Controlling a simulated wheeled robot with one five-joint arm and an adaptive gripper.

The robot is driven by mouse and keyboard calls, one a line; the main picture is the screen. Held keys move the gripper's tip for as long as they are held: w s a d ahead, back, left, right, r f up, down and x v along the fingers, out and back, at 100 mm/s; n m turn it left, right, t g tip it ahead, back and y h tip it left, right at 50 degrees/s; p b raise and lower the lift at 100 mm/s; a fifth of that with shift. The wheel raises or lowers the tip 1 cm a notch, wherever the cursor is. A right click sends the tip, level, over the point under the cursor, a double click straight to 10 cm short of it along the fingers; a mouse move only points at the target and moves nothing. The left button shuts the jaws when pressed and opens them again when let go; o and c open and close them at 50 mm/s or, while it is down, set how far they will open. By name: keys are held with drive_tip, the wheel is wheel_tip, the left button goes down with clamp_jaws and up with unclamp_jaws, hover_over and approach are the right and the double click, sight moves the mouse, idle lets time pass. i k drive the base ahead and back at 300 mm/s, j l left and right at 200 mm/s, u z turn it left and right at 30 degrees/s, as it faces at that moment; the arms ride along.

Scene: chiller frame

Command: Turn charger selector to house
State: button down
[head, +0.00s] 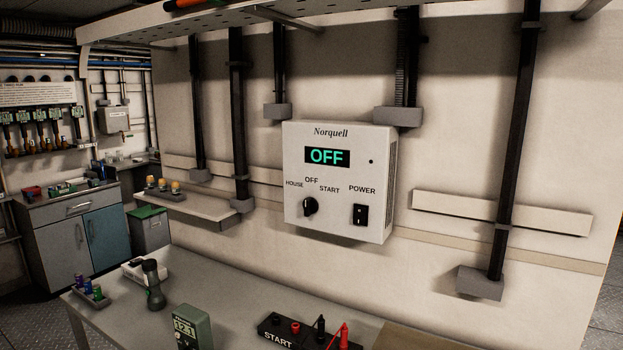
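The charger is a white wall box (338,217) marked "Norquell", mounted on the pale wall above the bench. Its display (327,157) reads "OFF" in green. The selector is a round black knob (310,206) at the lower left of the box's face, with the labels HOUSE, OFF and START in an arc above it. Its pointer is too small to read with certainty. A black POWER rocker switch (360,215) sits to the knob's right. My gripper is not in view.
Below the box is a grey bench (235,290) with a flashlight (152,285), a green meter (192,327) and a black START unit with red and black clamps (300,332). Dark vertical conduits (237,120) flank the box. The space directly before its face is clear.

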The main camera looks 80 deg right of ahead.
sight(310, 205)
drive_tip(key=z, duration=2.8)
